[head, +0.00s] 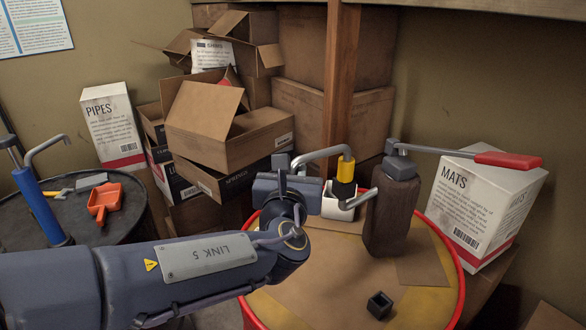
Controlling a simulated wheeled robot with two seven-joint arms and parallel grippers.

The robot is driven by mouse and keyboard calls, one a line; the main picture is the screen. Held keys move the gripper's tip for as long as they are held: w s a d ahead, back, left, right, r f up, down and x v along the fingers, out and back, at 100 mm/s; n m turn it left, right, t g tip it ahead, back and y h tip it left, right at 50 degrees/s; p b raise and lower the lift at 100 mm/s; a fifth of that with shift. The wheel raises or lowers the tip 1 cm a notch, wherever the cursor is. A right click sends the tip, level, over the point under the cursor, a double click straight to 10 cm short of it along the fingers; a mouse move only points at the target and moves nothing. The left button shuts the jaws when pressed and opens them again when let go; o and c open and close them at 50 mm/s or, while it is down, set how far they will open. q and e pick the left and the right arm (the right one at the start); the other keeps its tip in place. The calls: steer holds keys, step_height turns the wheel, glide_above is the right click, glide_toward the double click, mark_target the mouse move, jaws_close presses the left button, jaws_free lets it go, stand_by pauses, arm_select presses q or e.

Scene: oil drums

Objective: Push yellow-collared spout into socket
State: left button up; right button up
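The spout (322,153) is a grey bent pipe with a yellow collar (346,170) and a black end below it. Its collared end points down, over or inside a small white container (334,210); I cannot tell which. My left gripper (297,174) is at the spout's other, left end, seen from behind. My own wrist hides its fingertips, so its grip is unclear. A small black hollow square block (380,306), possibly the socket, sits on the yellow-topped drum (434,264). My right gripper is out of view.
A brown pump body (391,212) with a short grey outlet and a red-handled lever (507,160) stands right of the spout. A MATS box (478,205) is behind. A dark drum (105,222) at left bears a blue pump (42,205) and an orange scoop (103,200).

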arm_select(q)
steer(key=o, duration=0.4)
steer(key=shift+c, duration=0.2)
steer(key=s, duration=0.7)
steer(key=s+a+f+n+g+y, duration=0.3)
steer(key=a+f+n+g, duration=0.15)
steer(key=a+n, duration=0.5)
steer(key=s+a+f+n+g+y, duration=0.25)
steer(key=a+f+n, duration=0.4)
steer(key=a, duration=0.65)
steer(key=s+a+f+n+g+h, duration=0.25)
steer(key=s+f+n+g, duration=0.25)
steer(key=s+n, duration=0.4)
steer(key=s+d+n+h, duration=0.2)
steer(key=s+n, duration=0.2)
steer(key=n, duration=0.3)
steer(key=s+d+f+n+h+p, duration=0.1)
steer(key=s+d+n+h, duration=0.1)
steer(key=n, duration=0.5)
steer(key=shift+s+f+n+h, duration=0.3)
steer(key=shift+s+h, duration=0.2)
steer(key=shift+s, duration=0.4)
